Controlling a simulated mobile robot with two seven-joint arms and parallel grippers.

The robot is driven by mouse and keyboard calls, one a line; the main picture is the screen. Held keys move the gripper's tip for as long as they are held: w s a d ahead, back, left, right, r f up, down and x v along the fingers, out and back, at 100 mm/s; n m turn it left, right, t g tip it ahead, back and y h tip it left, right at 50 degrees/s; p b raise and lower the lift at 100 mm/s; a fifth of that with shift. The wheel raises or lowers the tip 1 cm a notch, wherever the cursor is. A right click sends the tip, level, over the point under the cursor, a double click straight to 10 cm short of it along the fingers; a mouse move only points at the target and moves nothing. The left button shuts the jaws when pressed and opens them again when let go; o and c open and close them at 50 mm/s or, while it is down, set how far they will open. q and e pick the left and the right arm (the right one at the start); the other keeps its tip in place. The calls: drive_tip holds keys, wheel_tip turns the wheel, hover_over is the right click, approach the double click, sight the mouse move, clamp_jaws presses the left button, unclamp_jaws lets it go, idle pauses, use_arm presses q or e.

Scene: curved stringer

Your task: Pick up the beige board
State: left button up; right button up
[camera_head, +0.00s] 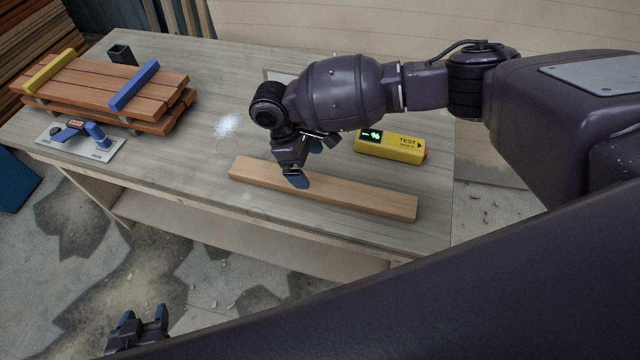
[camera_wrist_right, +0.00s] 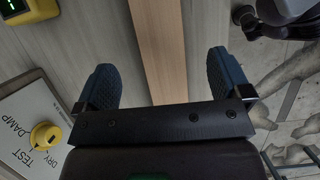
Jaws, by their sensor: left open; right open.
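The beige board (camera_head: 350,196) is a long wooden plank lying flat near the front edge of the workbench. My right gripper (camera_head: 306,164) is over the board, left of its middle in the head view, with its blue fingers apart. In the right wrist view the board (camera_wrist_right: 160,45) runs between the two open fingers (camera_wrist_right: 165,75), with a gap on each side and nothing gripped. Whether the fingertips are above or beside the board's sides is hard to tell. My left gripper (camera_head: 138,325) is low at the bottom left, in front of the bench, open and empty.
A yellow tester (camera_head: 390,146) lies behind the board. Reddish stacked boards (camera_head: 110,90) with yellow and blue bars, a blue-handled tool (camera_head: 82,138) and a dark square cup (camera_head: 122,54) occupy the left of the bench (camera_head: 200,175). A labelled panel (camera_wrist_right: 30,125) shows in the wrist view.

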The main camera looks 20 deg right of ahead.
sight(320, 184)
drive_tip(key=x, duration=0.7)
drive_tip(key=shift+w+f, duration=0.1)
drive_tip(key=shift+f, duration=0.15)
drive_tip(key=c, duration=1.2)
drive_tip(key=shift+c, duration=0.7)
drive_tip(key=shift+r, duration=0.15)
